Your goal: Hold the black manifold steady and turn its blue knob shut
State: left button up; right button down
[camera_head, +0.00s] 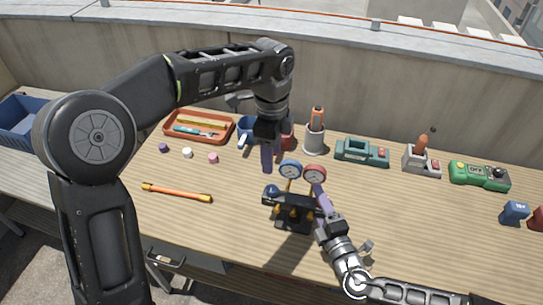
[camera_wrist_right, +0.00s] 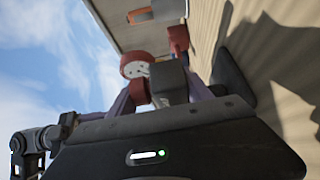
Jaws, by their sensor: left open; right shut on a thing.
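The black manifold (camera_head: 297,199) stands on the wooden bench with a blue gauge (camera_head: 290,169) and a red gauge (camera_head: 314,174) on top. Its blue knob (camera_head: 270,191) is at its left end. My right gripper (camera_head: 319,194) is shut on the manifold's right end. In the right wrist view, the dark manifold body (camera_wrist_right: 170,82) shows between the fingers, with the red gauge (camera_wrist_right: 140,66) beside it. My left gripper (camera_head: 267,158) is open, pointing down, above and behind the blue knob and apart from it. The gripper hides the knob's turn position from judgement poorly; I cannot tell it.
An orange tray (camera_head: 168,139) with tools, a grey tool cup (camera_head: 314,140) and a teal device (camera_head: 352,152) stand along the back. An orange-ended bar (camera_head: 177,193) lies left of the manifold. The bench front right is mostly clear.

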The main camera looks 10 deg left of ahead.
jog(key=shift+f, duration=0.2)
jog(key=c, duration=0.8)
grip_release()
jog(key=o, duration=0.8)
jog(key=shift+r, duration=0.15)
jog(key=shift+s, duration=0.1)
jog(key=p+v, duration=0.1)
jog(key=v, duration=0.8)
